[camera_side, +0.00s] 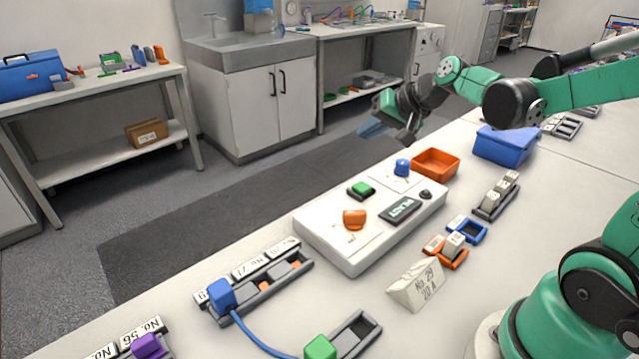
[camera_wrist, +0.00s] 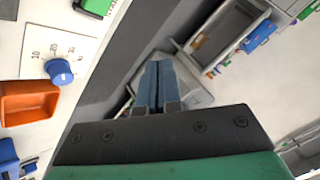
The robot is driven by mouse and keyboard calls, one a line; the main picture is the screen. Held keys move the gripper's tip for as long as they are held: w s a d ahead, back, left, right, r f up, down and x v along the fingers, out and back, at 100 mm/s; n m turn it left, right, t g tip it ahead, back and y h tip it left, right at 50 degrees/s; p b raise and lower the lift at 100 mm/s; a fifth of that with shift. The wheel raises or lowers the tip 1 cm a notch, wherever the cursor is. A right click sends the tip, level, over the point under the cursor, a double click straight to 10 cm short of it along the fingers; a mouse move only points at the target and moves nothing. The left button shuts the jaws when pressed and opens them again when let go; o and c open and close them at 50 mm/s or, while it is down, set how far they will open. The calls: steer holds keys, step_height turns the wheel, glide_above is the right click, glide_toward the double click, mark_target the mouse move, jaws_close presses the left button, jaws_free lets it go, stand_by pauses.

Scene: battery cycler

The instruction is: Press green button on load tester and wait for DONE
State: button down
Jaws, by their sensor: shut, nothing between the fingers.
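The load tester (camera_side: 330,247) is a white box on the table in the side view. On its top are a green button (camera_side: 361,188), an orange knob (camera_side: 354,218), a blue knob (camera_side: 402,167) and a dark display (camera_side: 401,208) whose text I cannot read surely. In the wrist view the blue knob (camera_wrist: 60,71) sits by a numbered dial, and part of the green button (camera_wrist: 97,5) shows at the top edge. My gripper (camera_side: 372,130) is shut and empty, in the air beyond the tester's far edge; its blue fingers (camera_wrist: 158,82) lie together.
An orange tray (camera_side: 436,163) and a blue bin (camera_side: 505,145) stand behind the tester. A tilted card reading No 29, 20 A (camera_side: 417,284) stands in front. Several battery holders and a blue cable (camera_side: 252,337) lie around the tester.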

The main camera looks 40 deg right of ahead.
mark_target(365, 189)
steer(key=shift+f, duration=4.25)
steer(key=shift+f, duration=0.1)
steer(key=shift+f, duration=0.35)
steer(key=shift+f, duration=0.5)
steer(key=shift+r, duration=0.95)
steer(key=shift+r, duration=2.5)
